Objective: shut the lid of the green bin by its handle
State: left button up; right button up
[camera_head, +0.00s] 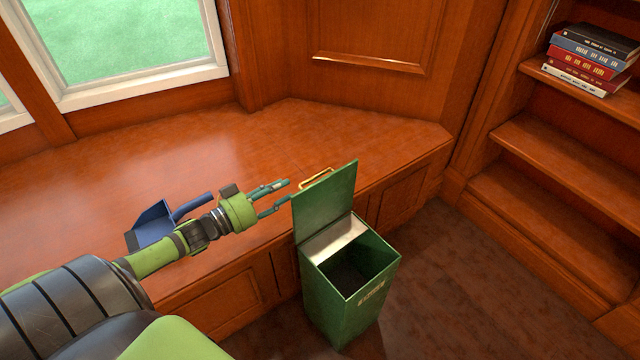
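The green bin (343,307) stands on the floor against the wooden window bench, with a dark interior in view. Its green lid (325,204) is raised, standing nearly upright at the back left of the bin. The brass handle (316,179) is at the lid's top edge, on the far side. My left gripper (287,192) is open and empty, with its two fingers apart and pointing right. Its fingertips are just left of the lid and handle in the picture; I cannot tell whether they touch. My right gripper is not in view.
The wooden bench (290,130) runs behind the bin and under my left arm. A blue dustpan (153,224) lies on it, partly behind my arm. Shelves with several stacked books (590,62) stand at the right. The dark floor (460,290) right of the bin is clear.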

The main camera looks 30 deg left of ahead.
aim_at(305, 181)
pick_arm(q)
jog(key=shift+w+d+f+b, duration=0.35)
jog(key=shift+w+d+b, duration=0.1)
jog(key=shift+w, duration=0.75)
jog(key=shift+w+d+f+b, duration=0.4)
jog(key=shift+w+d, duration=0.05)
jog(key=shift+w, duration=0.75)
jog(key=shift+w+d+f+b, duration=0.35)
jog(key=shift+w+d+b, duration=0.1)
jog(key=shift+w, duration=0.75)
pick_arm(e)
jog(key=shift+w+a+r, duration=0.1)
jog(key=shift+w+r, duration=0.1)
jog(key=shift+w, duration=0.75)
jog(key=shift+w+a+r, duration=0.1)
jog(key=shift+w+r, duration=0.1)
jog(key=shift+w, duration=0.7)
pick_arm(q)
grip_shut()
